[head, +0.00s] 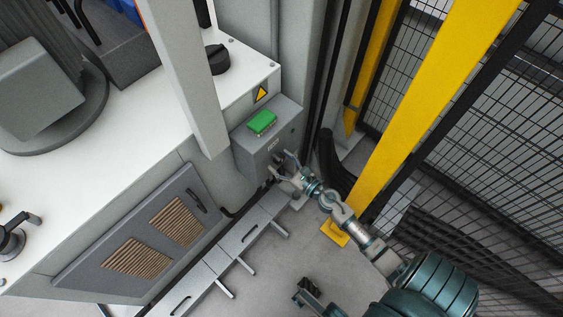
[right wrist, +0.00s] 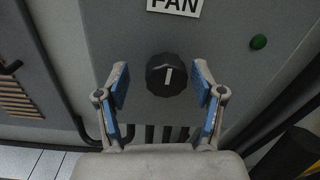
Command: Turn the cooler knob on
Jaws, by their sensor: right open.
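A round black knob (right wrist: 165,75) with a white pointer mark sits on a grey control box (head: 265,145), under a label (right wrist: 175,5) reading "FAN". The mark stands nearly upright in the right wrist view. No label reading "cooler" is legible. My right gripper (head: 283,161) is at the front of the box. In the right wrist view its blue-padded fingers (right wrist: 162,88) are spread, one on each side of the knob, with a visible gap on both sides. In the head view the knob is too small and covered to make out clearly. My left gripper is not in view.
A yellow post (head: 430,90) and mesh fence stand close on the right. A white machine (head: 120,170) with a vented panel fills the left.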

